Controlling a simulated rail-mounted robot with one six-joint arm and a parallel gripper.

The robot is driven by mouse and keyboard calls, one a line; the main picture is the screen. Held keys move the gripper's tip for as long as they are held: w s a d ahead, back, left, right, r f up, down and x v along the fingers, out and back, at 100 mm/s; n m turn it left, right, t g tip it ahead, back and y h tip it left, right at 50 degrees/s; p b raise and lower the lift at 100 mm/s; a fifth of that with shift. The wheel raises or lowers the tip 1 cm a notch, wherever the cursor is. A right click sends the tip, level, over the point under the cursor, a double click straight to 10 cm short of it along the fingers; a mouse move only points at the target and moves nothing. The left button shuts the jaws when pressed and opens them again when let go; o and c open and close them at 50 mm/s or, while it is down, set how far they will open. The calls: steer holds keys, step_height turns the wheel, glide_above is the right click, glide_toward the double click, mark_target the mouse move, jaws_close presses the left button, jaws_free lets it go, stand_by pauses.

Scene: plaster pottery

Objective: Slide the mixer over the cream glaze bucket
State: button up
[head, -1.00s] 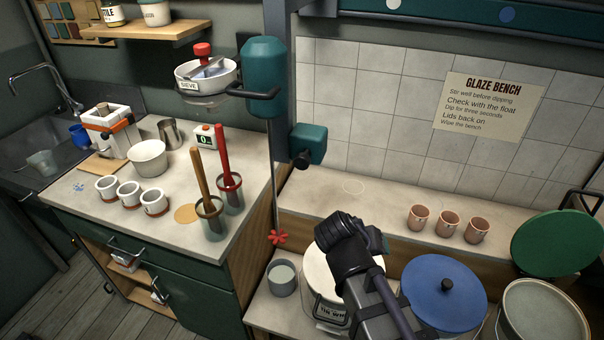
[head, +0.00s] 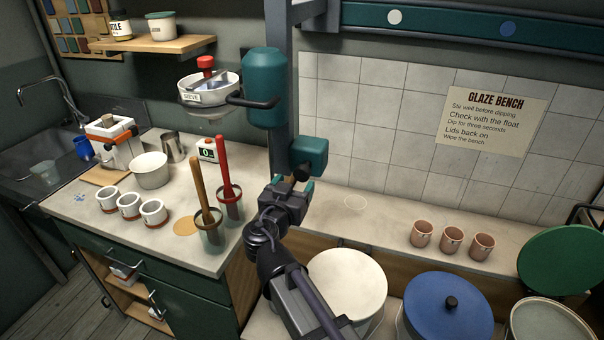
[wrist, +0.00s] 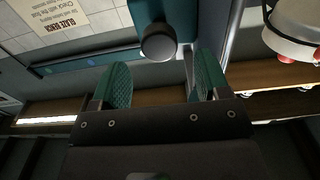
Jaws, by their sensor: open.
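The mixer (head: 265,88) is a teal motor housing with a black bar handle, hanging left of a grey upright. A teal box (head: 310,153) with a black knob sits to its right. My gripper (head: 295,187) is open and empty just below the knob; in the wrist view the knob (wrist: 158,42) shows between and beyond the teal finger pads. A bucket with a pale lid (head: 347,280) stands right of my arm. An open bucket (head: 552,322) stands at the far right. I cannot tell which holds cream glaze.
An overhead teal rail carries a white dot (head: 395,17) and a blue dot (head: 507,28). A blue-lidded bucket (head: 447,308) stands between the others. Terracotta cups (head: 452,240) line the ledge. A sieve (head: 208,88) and tools in jars (head: 230,205) are left of the mixer.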

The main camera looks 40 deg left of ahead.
mark_target(301, 176)
steer(key=x, duration=0.5)
steer(key=shift+w+a, duration=0.15)
steer(key=shift+w, duration=0.2)
steer(key=shift+c, duration=0.2)
steer(key=c, duration=1.2)
